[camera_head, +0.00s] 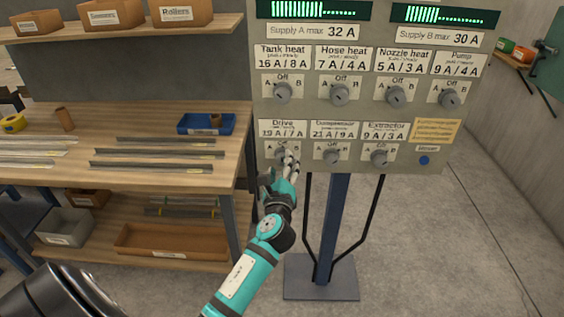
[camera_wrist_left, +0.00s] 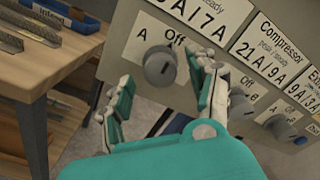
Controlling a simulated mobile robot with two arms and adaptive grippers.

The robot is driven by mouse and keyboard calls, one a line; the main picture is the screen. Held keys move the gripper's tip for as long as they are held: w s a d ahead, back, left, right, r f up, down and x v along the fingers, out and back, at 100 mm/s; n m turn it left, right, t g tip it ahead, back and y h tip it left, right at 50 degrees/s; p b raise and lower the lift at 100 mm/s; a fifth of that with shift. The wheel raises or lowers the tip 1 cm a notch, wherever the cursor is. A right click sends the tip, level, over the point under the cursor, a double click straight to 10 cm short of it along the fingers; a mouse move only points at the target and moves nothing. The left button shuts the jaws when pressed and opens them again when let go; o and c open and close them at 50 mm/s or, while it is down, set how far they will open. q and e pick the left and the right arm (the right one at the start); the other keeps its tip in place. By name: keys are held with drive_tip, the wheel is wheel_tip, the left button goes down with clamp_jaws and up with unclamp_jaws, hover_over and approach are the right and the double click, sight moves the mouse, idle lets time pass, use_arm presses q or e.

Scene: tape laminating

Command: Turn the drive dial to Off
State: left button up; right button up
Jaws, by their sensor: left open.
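The drive dial (camera_head: 281,156) is a round grey knob under the Drive label, at the lower left of the grey panel (camera_head: 265,108). It shows larger in the left wrist view (camera_wrist_left: 159,66), with an A to its left and Off above it. I cannot tell which mark it points to. My left gripper (camera_head: 289,160), teal with pale fingertips, is open at the dial. In the left wrist view one finger is left of and below the dial, the other close to its right side. I cannot tell whether either touches. My right gripper is not in view.
The Compressor dial (camera_head: 331,156) and Extractor dial (camera_head: 379,157) sit to the right in the same row. Several dials line the row above. The panel stands on a blue post (camera_head: 333,225). A wooden workbench (camera_head: 100,180) with metal strips and a blue tray (camera_head: 206,124) is at left.

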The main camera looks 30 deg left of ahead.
use_arm(q)
drive_tip(key=v, duration=0.9)
drive_tip(key=shift+s, duration=0.25)
drive_tip(key=shift+d, duration=0.1)
drive_tip(key=s+d+f+n+g+h, duration=0.2)
drive_tip(key=s+d+f, duration=0.1)
drive_tip(key=f, duration=0.9)
drive_tip(key=s+d+f+n+g+h, duration=0.2)
drive_tip(key=f+h, duration=0.1)
drive_tip(key=f, duration=0.9)
drive_tip(key=s+d+f+n+g+h, duration=0.2)
drive_tip(key=s+d+f+g, duration=0.1)
drive_tip(key=f, duration=0.9)
drive_tip(key=s+d+f+n+g+h, duration=0.1)
drive_tip(key=s+f+n+g+h, duration=0.3)
drive_tip(key=s+f, duration=0.9)
drive_tip(key=s+f+n+g, duration=0.1)
drive_tip(key=s+f+n, duration=0.3)
drive_tip(key=s, duration=0.6)
drive_tip(key=s+f+n+g+y, duration=0.1)
drive_tip(key=s+f+n, duration=0.3)
drive_tip(key=s, duration=0.7)
drive_tip(key=shift+s+a+f+g+y, duration=0.3)
drive_tip(key=shift+a+f+g, duration=0.1)
drive_tip(key=shift+g, duration=0.4)
